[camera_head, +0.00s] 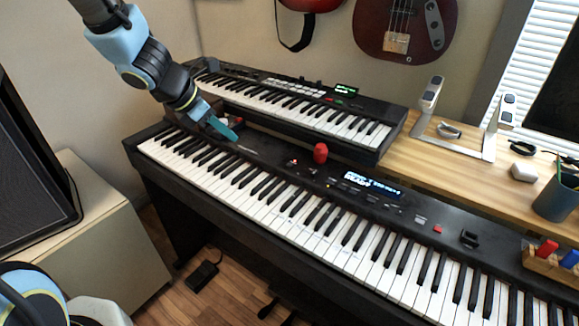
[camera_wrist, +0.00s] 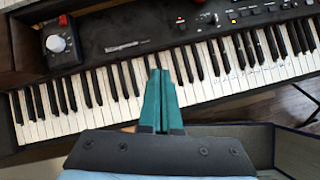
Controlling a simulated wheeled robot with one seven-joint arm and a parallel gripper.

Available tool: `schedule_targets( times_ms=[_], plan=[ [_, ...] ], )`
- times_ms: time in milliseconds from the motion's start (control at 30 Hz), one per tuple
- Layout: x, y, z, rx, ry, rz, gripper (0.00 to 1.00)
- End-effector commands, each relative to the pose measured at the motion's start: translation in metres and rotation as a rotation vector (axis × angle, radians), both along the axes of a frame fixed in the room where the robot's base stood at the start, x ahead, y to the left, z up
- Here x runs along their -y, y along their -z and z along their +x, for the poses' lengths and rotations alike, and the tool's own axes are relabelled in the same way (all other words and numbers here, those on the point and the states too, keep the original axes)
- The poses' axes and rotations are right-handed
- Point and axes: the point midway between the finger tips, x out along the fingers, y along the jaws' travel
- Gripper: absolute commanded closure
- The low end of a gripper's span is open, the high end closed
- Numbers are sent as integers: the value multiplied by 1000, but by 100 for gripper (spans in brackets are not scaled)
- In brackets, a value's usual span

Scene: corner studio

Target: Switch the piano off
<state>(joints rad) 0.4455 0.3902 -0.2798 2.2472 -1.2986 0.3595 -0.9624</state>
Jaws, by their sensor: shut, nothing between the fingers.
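The black digital piano (camera_head: 300,184) runs across the head view with its keys toward the front. Its display (camera_head: 372,185) is lit with pale blue text, and small lights glow on its panel. My gripper (camera_head: 227,132) is shut and empty, over the left part of the piano near the back of the keys. In the wrist view my teal fingers (camera_wrist: 158,75) are together, in front of the keys and panel. I cannot tell whether they touch. No power switch is clearly identifiable.
A smaller keyboard (camera_head: 300,108) stands behind the piano. A red knob-like object (camera_head: 320,152) is on the piano panel. A box with a white knob (camera_wrist: 56,43) is at left in the wrist view. Wooden desk (camera_head: 452,150) at right; speaker (camera_head: 35,165) at left.

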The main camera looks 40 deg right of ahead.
Motion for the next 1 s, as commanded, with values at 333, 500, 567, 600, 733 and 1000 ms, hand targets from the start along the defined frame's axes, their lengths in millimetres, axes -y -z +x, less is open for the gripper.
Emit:
schedule_targets(
  times_ms=[333, 500, 567, 600, 733, 1000],
  plan=[
    [124, 8, -47, -532, -546, -156, 100],
    [134, 7, -51, -584, -598, -165, 100],
    [134, 7, -51, -585, -599, -165, 100],
    [133, 7, -51, -584, -598, -165, 100],
    [133, 8, -51, -583, -598, -164, 100],
    [133, 18, -51, -581, -596, -164, 100]
  ],
)
